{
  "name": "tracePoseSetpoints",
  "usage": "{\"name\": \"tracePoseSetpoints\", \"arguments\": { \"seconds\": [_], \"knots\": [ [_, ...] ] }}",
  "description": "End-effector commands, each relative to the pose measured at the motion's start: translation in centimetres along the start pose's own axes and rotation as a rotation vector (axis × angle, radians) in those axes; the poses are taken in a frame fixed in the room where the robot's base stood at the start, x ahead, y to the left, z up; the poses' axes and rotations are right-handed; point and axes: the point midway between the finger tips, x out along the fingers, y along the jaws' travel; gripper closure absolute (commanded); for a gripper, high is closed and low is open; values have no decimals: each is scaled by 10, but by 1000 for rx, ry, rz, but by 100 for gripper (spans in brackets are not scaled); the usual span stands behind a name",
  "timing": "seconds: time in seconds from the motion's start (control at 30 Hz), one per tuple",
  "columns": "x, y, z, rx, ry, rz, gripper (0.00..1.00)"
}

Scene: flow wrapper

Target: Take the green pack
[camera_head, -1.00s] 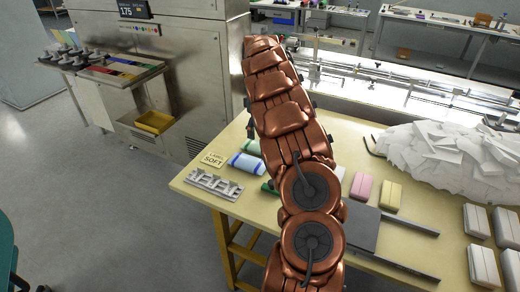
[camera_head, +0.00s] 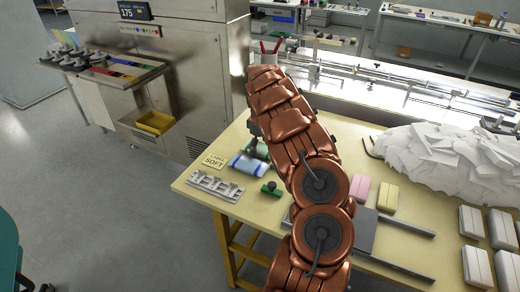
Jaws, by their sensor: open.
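The green pack (camera_head: 262,154) lies on the yellow table behind the blue-and-white pack. It is pale green, and my arm covers part of it. My copper arm rises across the middle of the view and hides most of my gripper. A dark part of my gripper (camera_head: 254,145) shows at the arm's left edge, over the green pack. It is open; I cannot tell whether it touches the pack.
The blue-and-white pack (camera_head: 248,166) lies close in front. A grey slotted holder (camera_head: 215,185), a small green block with a black knob (camera_head: 271,188) and a label card (camera_head: 214,160) are nearby. Pink (camera_head: 359,188) and yellow (camera_head: 387,199) packs lie right of my arm.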

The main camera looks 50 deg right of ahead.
Motion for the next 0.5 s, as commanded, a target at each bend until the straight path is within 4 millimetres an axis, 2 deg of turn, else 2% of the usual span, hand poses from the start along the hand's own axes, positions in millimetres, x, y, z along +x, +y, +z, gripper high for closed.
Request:
{"name": "tracePoseSetpoints", "arguments": {
  "seconds": [0.1, 0.5],
  "knots": [
    [0, 0, 0, 0, 0, 1, 2],
    [0, 0, 0, 0, 0, 1, 44]
  ]
}}
